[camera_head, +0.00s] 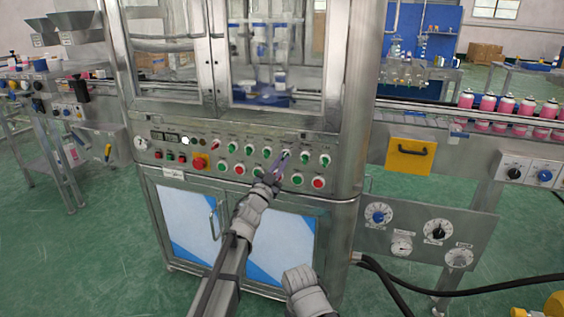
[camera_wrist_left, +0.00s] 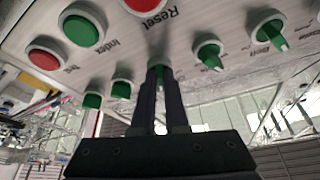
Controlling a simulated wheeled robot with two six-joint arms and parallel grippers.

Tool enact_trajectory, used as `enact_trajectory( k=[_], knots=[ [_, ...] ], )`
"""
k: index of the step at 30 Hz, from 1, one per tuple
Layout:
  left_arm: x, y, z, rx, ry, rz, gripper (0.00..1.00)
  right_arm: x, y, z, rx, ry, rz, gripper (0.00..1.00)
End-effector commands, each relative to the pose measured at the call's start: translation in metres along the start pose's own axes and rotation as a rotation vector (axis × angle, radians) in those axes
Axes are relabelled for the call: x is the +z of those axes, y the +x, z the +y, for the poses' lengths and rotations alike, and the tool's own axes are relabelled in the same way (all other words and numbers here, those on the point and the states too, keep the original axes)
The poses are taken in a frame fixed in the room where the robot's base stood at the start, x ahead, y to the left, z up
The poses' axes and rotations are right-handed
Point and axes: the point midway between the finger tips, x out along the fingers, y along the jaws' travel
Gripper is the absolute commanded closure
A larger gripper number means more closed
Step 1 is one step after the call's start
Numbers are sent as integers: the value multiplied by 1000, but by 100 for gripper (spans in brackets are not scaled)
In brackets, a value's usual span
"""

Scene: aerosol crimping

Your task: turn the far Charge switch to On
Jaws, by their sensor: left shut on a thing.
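A row of green rotary switches (camera_head: 304,158) runs along the upper part of the steel control panel. My left gripper (camera_head: 284,157) reaches up to this row from below, and its fingers are at a switch in the right half of the row. In the left wrist view my left gripper (camera_wrist_left: 159,80) is shut on a green switch (camera_wrist_left: 158,66), whose knob is mostly hidden between the fingers. Other green switches show beside it, such as one to the right (camera_wrist_left: 208,52). My right gripper does not show.
Below the switches is a row of green and red push buttons (camera_head: 318,183); the left wrist view shows a red one (camera_wrist_left: 48,52) and a green Index button (camera_wrist_left: 82,25). A red emergency stop (camera_head: 199,162) sits to the left. A conveyor with pink cans (camera_head: 487,102) runs at the right.

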Motion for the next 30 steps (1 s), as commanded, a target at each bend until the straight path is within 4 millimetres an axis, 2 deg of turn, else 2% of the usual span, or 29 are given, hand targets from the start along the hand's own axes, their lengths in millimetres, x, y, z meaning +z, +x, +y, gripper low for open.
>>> enact_trajectory(
  k=[10, 26, 27, 30],
  knots=[
    [-1, 2, -2, 48, 115, 5, 100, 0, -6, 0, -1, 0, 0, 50],
    [0, 2, -2, 56, 137, 5, 100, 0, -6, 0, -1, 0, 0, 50],
    [0, 2, -2, 56, 137, 5, 88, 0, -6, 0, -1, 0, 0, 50],
    [0, 1, -2, 56, 137, 4, 76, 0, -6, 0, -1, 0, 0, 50]
  ],
)
